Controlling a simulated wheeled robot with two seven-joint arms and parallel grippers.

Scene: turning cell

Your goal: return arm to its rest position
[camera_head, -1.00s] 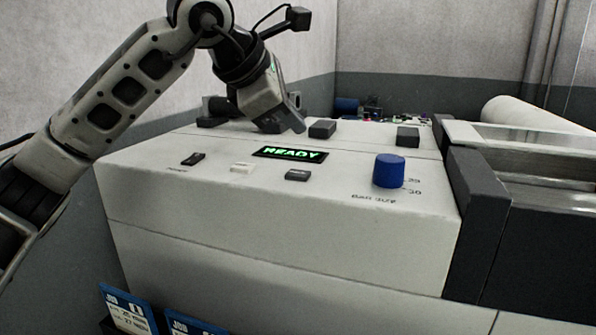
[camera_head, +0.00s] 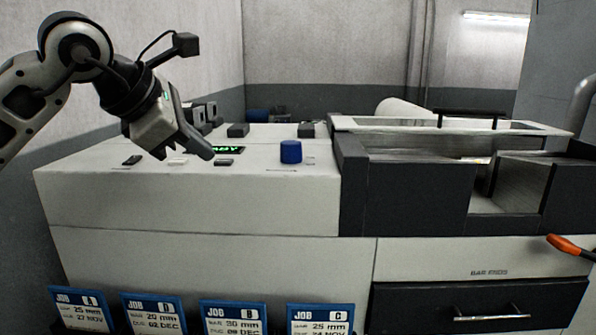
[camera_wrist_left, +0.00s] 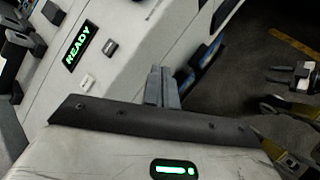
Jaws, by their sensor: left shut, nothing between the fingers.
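My left gripper (camera_head: 203,151) is shut and empty, held above the left part of the machine's control panel (camera_head: 250,178). It also shows in the left wrist view (camera_wrist_left: 162,88), with its fingers together and clear of the panel. The arm comes in from the left edge of the head view. Behind the fingers the green-lit display (camera_head: 229,150) is partly hidden; in the left wrist view the display (camera_wrist_left: 77,46) reads READY. A blue knob (camera_head: 291,152) stands on the panel to the right of the gripper.
Job cards in blue frames (camera_head: 233,314) stand along the machine's lower front. At right are an open dark-walled bay (camera_head: 415,190), a drawer labelled BAR ENDS (camera_head: 490,272) and an orange-handled tool (camera_head: 568,246). Black blocks (camera_head: 238,130) rise from the panel's back.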

